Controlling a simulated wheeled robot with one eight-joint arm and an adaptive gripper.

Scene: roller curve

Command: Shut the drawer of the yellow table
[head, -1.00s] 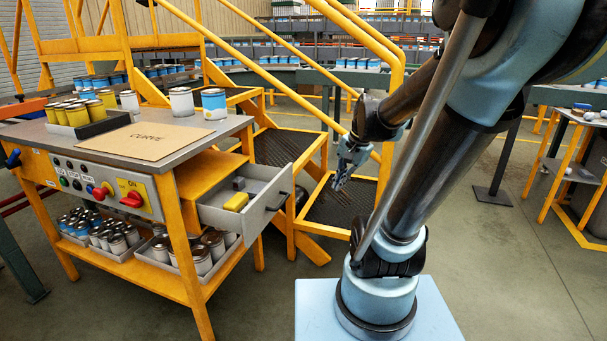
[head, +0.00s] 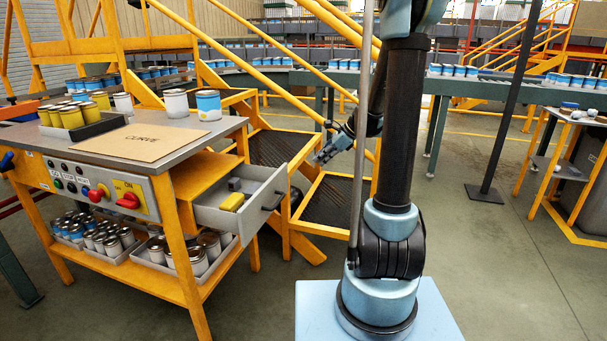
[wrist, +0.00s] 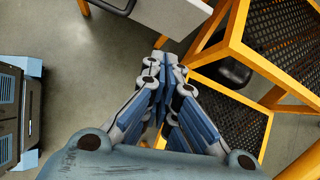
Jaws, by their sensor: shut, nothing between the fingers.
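The yellow table (head: 186,290) stands at the left with a grey top. Its grey drawer (head: 258,205) is pulled out to the right, with a dark handle (head: 274,201) on its front. A yellow block (head: 232,202) and a grey block lie inside. My gripper (head: 319,160) is shut and empty, to the right of the drawer front and apart from it in the head view. In the wrist view my gripper (wrist: 166,68) points toward the top, with the drawer's grey front (wrist: 172,16) and the handle (wrist: 116,3) above it.
Yellow steps with dark treads (head: 335,204) stand close behind and to the right of the drawer. Trays of cans (head: 195,260) fill the lower shelf.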

